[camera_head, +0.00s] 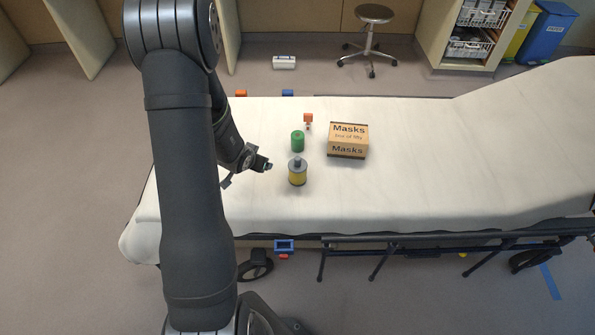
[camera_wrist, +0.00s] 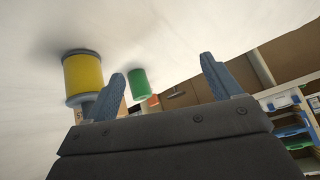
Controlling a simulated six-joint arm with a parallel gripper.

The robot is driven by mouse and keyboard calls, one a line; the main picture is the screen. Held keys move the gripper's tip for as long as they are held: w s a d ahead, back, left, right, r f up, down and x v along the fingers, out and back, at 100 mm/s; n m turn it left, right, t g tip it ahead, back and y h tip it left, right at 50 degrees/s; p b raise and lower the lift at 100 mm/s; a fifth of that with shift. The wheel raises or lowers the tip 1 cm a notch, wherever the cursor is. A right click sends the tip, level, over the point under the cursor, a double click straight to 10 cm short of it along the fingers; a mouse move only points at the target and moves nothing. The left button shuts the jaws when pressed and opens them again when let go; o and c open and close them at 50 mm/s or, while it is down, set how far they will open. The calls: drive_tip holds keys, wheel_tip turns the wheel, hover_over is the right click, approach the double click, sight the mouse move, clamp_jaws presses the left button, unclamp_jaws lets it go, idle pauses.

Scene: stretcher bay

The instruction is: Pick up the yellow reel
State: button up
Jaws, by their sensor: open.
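The yellow reel (camera_head: 297,177) stands upright on the white stretcher sheet in the head view, with grey ends and a narrower grey top.
A green cylinder (camera_head: 297,141) stands just behind the reel; it also shows between the fingers in the wrist view (camera_wrist: 139,84). A small orange-topped item (camera_head: 308,119) and a Masks box (camera_head: 347,140) stand farther back. The sheet (camera_head: 450,170) to the right is clear.

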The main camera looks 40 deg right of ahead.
drive_tip(key=s+a+m+g+h, duration=0.1)
drive_tip(key=s+a+m+h, duration=0.15)
drive_tip(key=s+h, duration=0.2)
drive_tip(key=g+h, duration=0.2)
drive_tip(key=h, duration=0.1)
approach(295, 165)
drive_tip(key=x, duration=0.7)
drive_tip(key=shift+s+d+f, duration=0.1)
drive_tip(key=shift+d+f, duration=0.1)
drive_tip(key=shift+d, duration=0.05)
drive_tip(key=shift+x, duration=2.7)
drive_tip(key=shift+r, duration=0.2)
drive_tip(key=c, duration=1.1)
